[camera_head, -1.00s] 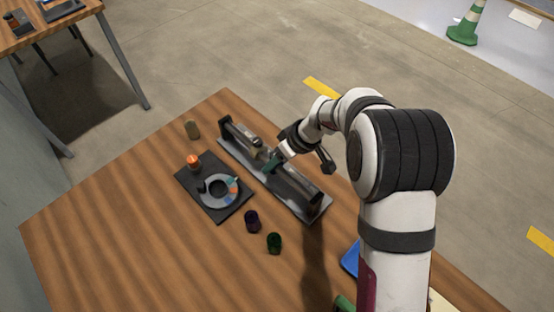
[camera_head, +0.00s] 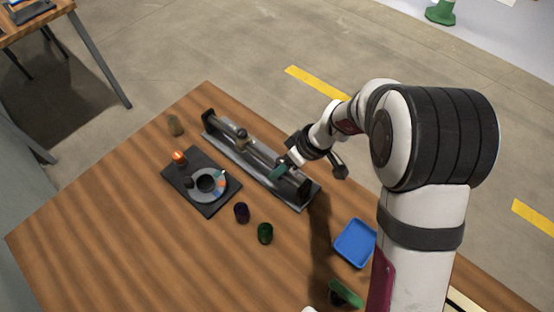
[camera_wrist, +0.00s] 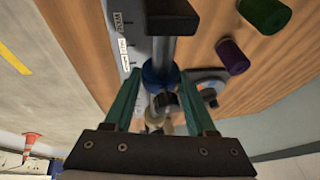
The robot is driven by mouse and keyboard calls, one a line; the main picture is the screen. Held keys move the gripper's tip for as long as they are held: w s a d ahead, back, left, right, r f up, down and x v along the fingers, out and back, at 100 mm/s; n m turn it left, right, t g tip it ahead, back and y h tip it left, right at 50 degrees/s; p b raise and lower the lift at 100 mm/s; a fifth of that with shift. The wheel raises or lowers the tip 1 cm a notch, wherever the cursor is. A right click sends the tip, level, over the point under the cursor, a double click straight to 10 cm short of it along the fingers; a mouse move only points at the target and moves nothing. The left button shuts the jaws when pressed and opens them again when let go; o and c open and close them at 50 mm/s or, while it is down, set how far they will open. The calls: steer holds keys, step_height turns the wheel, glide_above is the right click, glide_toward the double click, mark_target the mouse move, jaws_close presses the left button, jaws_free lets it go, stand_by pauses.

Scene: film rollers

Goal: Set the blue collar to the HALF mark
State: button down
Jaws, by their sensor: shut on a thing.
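The blue collar (camera_wrist: 160,76) sits around the grey rod (camera_wrist: 164,52) in the wrist view. My gripper (camera_wrist: 160,82) has its two green fingers on either side of the collar and is shut on it. In the head view my gripper (camera_head: 281,172) is at the rod fixture (camera_head: 222,143), on the right part of the rod near the right end block (camera_head: 303,190). The fingers hide the collar there. A brownish collar (camera_head: 242,138) sits farther left on the rod. Small white labels (camera_wrist: 125,56) lie along the rail; I cannot read them surely.
A dark plate (camera_head: 212,208) with a grey ring and an orange-topped piece lies in front of the fixture. Purple (camera_head: 241,212) and green (camera_head: 265,233) rollers stand near it. A blue tray (camera_head: 354,243) is at the right. The table's front left is clear.

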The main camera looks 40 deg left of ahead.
steer(key=shift+c, duration=1)
jaws_free()
steer(key=v, duration=1.6)
steer(key=shift+s+a, duration=0.1)
steer(key=s+d+r+m+t+h, duration=0.1)
steer(key=s+d+r+m, duration=0.1)
steer(key=d+m, duration=0.3)
steer(key=s+d+r+m, duration=0.1)
steer(key=s+d+m, duration=0.1)
steer(key=d+m, duration=0.35)
steer(key=s+d+f+m+t+h, duration=0.1)
steer(key=s+d+m, duration=1.1)
steer(key=d, duration=0.2)
steer(key=shift+s+f+m+h, duration=0.2)
steer(key=shift+f+m+h, duration=0.15)
steer(key=shift+f+h, duration=0.05)
